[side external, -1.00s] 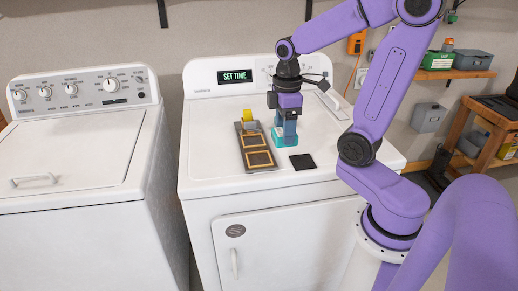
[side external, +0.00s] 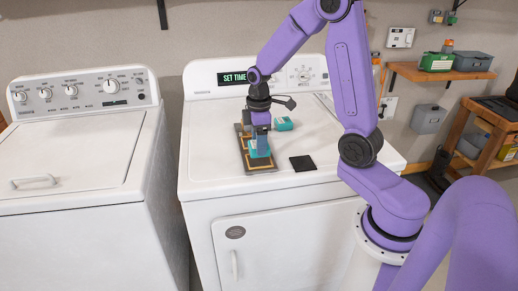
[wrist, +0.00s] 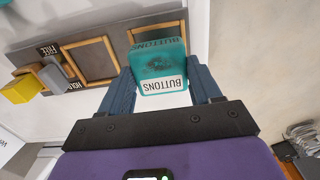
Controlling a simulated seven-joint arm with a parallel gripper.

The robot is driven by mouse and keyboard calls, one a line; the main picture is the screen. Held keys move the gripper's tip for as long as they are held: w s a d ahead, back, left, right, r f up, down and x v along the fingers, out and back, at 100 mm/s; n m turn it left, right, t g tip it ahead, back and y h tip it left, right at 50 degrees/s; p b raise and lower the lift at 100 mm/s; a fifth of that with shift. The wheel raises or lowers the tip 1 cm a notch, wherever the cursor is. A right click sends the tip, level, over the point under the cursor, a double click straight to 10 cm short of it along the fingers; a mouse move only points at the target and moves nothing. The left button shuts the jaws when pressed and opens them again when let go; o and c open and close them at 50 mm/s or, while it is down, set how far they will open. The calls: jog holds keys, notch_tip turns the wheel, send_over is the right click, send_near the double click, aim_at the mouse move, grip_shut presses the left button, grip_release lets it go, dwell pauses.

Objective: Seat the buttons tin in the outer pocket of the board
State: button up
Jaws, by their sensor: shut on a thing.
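The teal buttons tin (side external: 259,149) is between the fingers of my gripper (side external: 260,138). In the wrist view the tin (wrist: 160,65), with its white "BUTTONS" label, is gripped by both fingers. The grey board (side external: 264,169) lies on the dryer top with wood-framed pockets. In the wrist view one framed pocket (wrist: 88,59) shows empty, and the outer pocket's frame (wrist: 150,27) is partly hidden behind the tin. The tin is over the board's near part; I cannot tell whether it touches it.
Another teal box (side external: 284,124) stands on the dryer behind and right of the board. A black square (side external: 302,163) lies right of the board. A yellow block (wrist: 20,89) and a grey piece (wrist: 56,77) are at the board's far end. The dryer's right side is clear.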

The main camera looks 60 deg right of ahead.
jog(key=shift+f, duration=1.55)
jog(key=shift+f, duration=0.15)
jog(key=o, duration=1.2)
jog(key=shift+c, duration=0.2)
